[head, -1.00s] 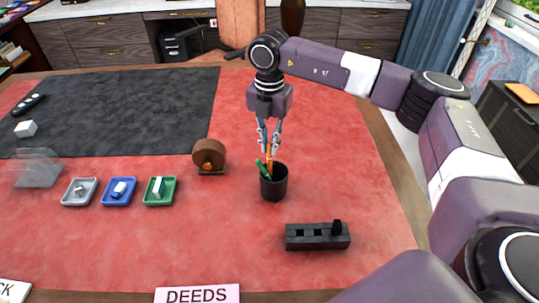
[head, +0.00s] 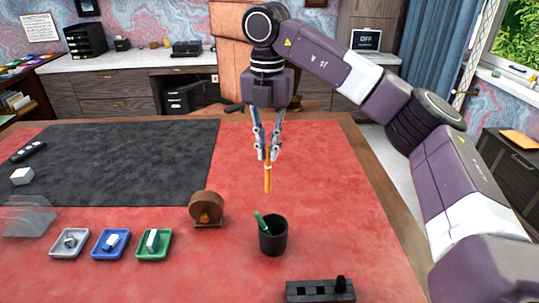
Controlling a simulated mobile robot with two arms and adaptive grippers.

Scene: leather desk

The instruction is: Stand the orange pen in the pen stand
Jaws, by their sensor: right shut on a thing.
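The orange pen (head: 267,178) hangs upright, point of grip near its top, between the fingers of my right gripper (head: 267,155), which is shut on it. The black pen stand (head: 273,238) is a round cup on the red desk top, below the pen in the picture. A gap shows between the pen's lower end and the cup's rim. A green pen (head: 260,222) leans in the cup, sticking out to the left. The inside of the cup is mostly hidden. My left gripper is not in view.
A brown round tape-like holder (head: 206,208) stands left of the cup. A black slotted block (head: 320,290) lies in front, to the right. Grey (head: 70,243), blue (head: 110,244) and green (head: 154,245) trays sit further left. Red desk right of the cup is clear.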

